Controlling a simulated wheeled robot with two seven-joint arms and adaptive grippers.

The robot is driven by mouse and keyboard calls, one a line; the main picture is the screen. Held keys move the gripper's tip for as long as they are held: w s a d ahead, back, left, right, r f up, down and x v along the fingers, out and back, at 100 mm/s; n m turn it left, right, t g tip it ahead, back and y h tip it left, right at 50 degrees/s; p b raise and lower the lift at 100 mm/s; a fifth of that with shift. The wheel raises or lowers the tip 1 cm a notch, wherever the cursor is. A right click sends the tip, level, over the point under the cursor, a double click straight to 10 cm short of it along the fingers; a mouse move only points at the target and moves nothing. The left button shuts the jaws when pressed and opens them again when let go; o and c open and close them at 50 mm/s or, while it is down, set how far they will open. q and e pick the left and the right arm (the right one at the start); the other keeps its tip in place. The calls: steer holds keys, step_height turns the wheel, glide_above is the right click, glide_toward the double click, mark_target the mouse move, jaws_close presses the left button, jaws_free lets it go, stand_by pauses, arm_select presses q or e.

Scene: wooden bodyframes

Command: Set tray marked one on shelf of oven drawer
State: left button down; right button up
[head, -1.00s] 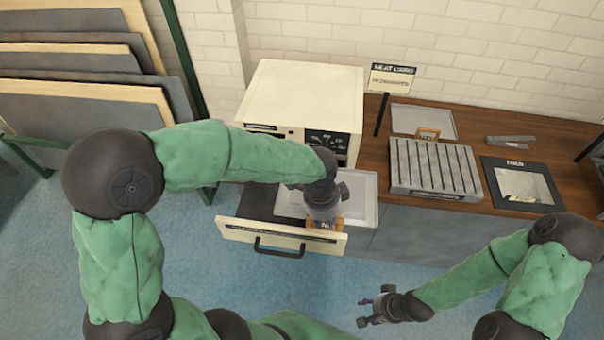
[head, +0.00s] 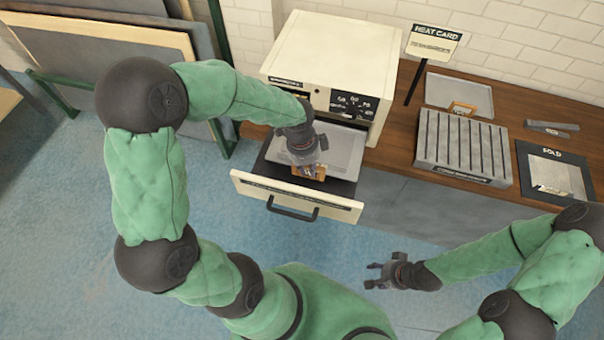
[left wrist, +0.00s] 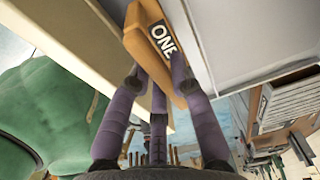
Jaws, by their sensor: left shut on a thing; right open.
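A light grey tray (head: 341,148) lies over the pulled-out drawer (head: 296,194) of the cream oven (head: 332,62) in the head view. Its orange handle (head: 309,172) is at the tray's front edge, and in the left wrist view this handle (left wrist: 150,36) reads ONE. My left gripper (head: 306,161) is shut on the handle from above; its fingers (left wrist: 158,78) flank the handle in the left wrist view. Whether the tray touches the drawer shelf cannot be told. My right gripper (head: 380,275) is open and empty over the floor.
A second tray (head: 460,93) with an orange handle lies on the wooden counter (head: 398,150) at right. A grey slotted rack (head: 463,147), a FOLD board (head: 556,172) and a HEAT CARD sign (head: 434,43) are there too. Blue floor in front is clear.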

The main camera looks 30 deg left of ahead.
arm_select(q)
steer(key=shift+w+a+f+b, duration=0.2)
steer(key=shift+a+f+b, duration=0.1)
steer(key=shift+a+f, duration=0.9)
steer(key=shift+d+f+b, duration=0.1)
steer(key=shift+f+b, duration=0.4)
steer(key=shift+f, duration=1.1)
steer(key=c, duration=1.1)
jaws_free()
steer(key=r+p, duration=0.1)
steer(key=r, duration=0.3)
steer(key=r+p, duration=0.1)
steer(key=r, duration=0.3)
steer(key=s+a+r+p, duration=0.1)
steer(key=r, duration=0.3)
steer(key=shift+a, duration=0.1)
